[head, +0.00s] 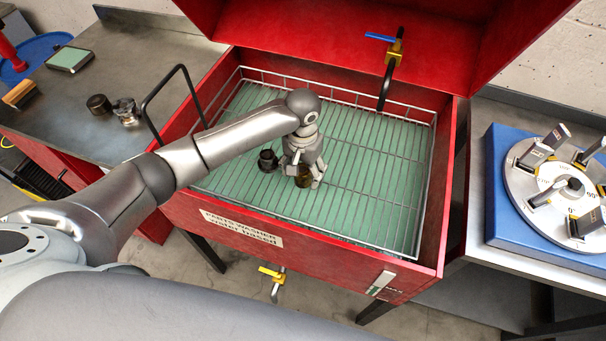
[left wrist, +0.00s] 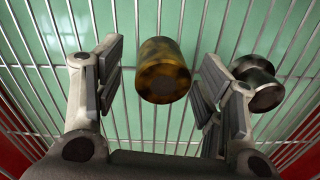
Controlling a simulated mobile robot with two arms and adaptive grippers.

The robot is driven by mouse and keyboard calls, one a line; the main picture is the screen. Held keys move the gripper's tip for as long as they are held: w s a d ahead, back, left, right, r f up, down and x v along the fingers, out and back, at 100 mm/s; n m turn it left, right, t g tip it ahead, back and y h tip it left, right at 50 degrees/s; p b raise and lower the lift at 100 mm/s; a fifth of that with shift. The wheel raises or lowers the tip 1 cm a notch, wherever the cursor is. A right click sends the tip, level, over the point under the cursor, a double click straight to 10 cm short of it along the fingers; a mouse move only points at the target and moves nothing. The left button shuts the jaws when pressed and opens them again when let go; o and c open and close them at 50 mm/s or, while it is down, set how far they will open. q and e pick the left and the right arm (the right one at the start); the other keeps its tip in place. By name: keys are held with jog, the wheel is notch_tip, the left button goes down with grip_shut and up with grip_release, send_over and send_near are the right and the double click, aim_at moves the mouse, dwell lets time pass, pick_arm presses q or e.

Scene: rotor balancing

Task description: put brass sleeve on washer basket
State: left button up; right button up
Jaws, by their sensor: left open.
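The brass sleeve (left wrist: 163,70) is a mottled golden-brown cylinder between the fingers of my left gripper (left wrist: 158,90) in the left wrist view, with gaps on both sides. In the head view the sleeve (head: 303,181) shows partly under the left gripper (head: 303,178), low at the washer basket's wires. The washer basket (head: 330,238) is a wire grid inside the red parts washer. The left gripper is open and points down. My right gripper does not show.
A dark metal part (head: 267,160) stands in the basket just left of the gripper; it also shows in the left wrist view (left wrist: 258,82). The basket's right side is free. A black handle (head: 172,100) and a tap hose (head: 388,80) rise at the washer's edges. A blue rotor stand (head: 520,225) is at right.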

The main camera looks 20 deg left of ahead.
aim_at(303, 171)
pick_arm(q)
notch_tip(303, 171, up, 10)
jog(key=shift+f+b, duration=0.1)
jog(key=shift+b, duration=0.2)
dwell(0.4)
